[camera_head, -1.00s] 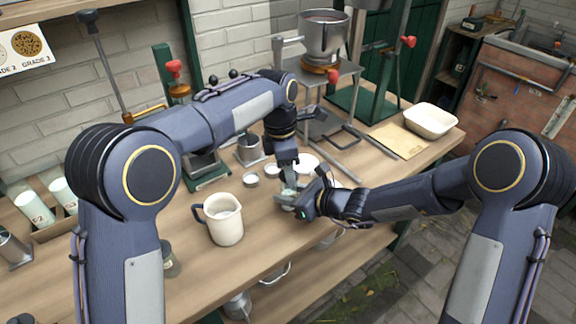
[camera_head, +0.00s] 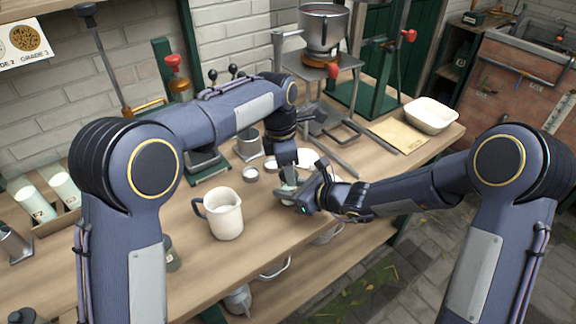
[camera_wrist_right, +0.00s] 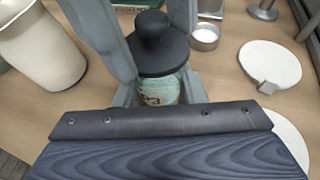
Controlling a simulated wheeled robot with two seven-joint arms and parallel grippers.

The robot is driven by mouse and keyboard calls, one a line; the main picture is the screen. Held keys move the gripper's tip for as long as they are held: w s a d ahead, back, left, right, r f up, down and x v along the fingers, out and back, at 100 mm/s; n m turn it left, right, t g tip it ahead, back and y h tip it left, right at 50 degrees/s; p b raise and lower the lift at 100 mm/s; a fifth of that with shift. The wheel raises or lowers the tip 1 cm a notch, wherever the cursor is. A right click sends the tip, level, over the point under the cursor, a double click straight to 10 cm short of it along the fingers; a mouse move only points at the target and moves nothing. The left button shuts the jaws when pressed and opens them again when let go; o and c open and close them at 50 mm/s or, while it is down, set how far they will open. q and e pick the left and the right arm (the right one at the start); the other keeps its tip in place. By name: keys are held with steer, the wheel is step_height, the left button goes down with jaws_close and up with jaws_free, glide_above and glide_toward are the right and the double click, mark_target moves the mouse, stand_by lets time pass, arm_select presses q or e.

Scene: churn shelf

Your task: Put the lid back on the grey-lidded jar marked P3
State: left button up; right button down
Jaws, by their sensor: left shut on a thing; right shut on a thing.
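The pale green glass jar (camera_wrist_right: 158,90), with part of its marking showing, stands upright in the right wrist view. Its dark grey lid (camera_wrist_right: 157,45), with a raised round knob, is over the jar's mouth. No gap shows between lid and jar, but I cannot tell whether it is fully seated. My right gripper (camera_head: 300,199) is shut on the jar's body from the right. My left gripper (camera_head: 288,178) reaches down from above and is shut on the lid; its grey fingers flank the lid. In the head view the grippers mostly hide jar and lid.
A cream jug (camera_head: 224,216) stands left of the grippers on the wooden bench (camera_head: 190,270). Small tins (camera_head: 251,174) and white round discs (camera_wrist_right: 270,64) lie behind. A metal stand with a pot (camera_head: 323,30) is further back. The bench's front edge is close.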

mark_target(295, 189)
arm_select(q)
steer(key=shift+f, duration=0.45)
steer(key=o, duration=1)
steer(key=shift+r, duration=0.1)
steer(key=r, duration=0.4)
steer(key=a+r, duration=0.1)
steer(key=r, duration=0.6)
steer(key=shift+s+a+r, duration=0.1)
steer(key=shift+a+r, duration=0.15)
steer(key=shift+r, duration=0.1)
arm_select(e)
steer(key=c, duration=0.8)
jaws_free()
steer(key=shift+c, duration=0.2)
arm_select(q)
steer(key=shift+r, duration=0.15)
arm_select(e)
steer(key=shift+v, duration=3.95)
